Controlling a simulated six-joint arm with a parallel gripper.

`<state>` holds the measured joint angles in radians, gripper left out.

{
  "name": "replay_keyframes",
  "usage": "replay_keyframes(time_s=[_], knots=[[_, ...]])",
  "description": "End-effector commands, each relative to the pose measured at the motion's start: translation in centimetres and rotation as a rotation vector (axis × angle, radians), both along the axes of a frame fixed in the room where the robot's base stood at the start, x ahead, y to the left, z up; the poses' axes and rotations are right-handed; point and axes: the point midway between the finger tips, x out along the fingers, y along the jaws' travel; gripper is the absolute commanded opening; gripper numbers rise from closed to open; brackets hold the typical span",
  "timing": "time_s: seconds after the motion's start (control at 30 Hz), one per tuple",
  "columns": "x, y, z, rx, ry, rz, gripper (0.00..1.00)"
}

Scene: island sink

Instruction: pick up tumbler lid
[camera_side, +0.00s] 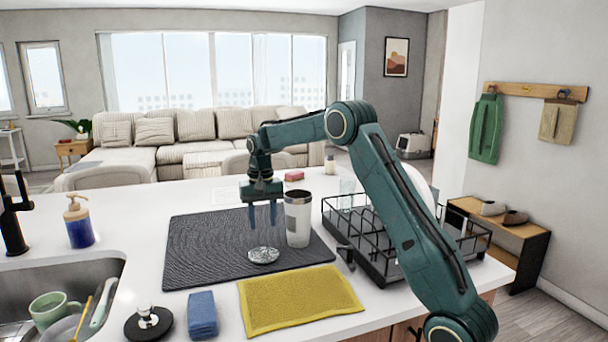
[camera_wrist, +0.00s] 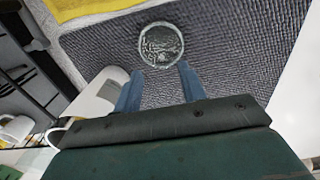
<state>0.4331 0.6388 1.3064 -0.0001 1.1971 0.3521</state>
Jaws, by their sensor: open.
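A round, clear-grey piece that looks like the tumbler lid (camera_side: 264,256) lies on the dark mat (camera_side: 195,255). Faint see-through walls seem to rise above it, so I cannot tell whether it is a flat lid or a glass. In the wrist view the round piece (camera_wrist: 161,45) lies just beyond my fingertips, roughly centred between them. My gripper (camera_side: 262,222) points down above it, open and empty, with its blue fingers apart. A white tumbler (camera_side: 298,222) with a steel-coloured top stands upright on the mat, close to the right of my gripper.
A black dish rack (camera_side: 375,262) stands right of the mat. A yellow cloth (camera_side: 298,299), blue sponge (camera_side: 202,315) and black disc with a shiny knob (camera_side: 148,323) lie in front. The sink (camera_side: 100,268) and soap bottle (camera_side: 78,225) are at left. The mat's left part is clear.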

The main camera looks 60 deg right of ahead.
Motion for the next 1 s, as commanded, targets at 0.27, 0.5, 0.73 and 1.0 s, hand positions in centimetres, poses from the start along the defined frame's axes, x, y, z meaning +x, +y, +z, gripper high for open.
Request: replay_keyframes(time_s=[0.27,0.5,0.73,1.0], knots=[[0.0,0.0,-3.0,0.000,0.000,0.000,0.41],[0.0,0.0,-3.2,-0.001,-0.001,0.000,0.41],[0.0,0.1,-4.6,0.001,0.002,0.000,0.41],[0.1,0.2,-7.6,0.001,0.002,0.000,0.41]])
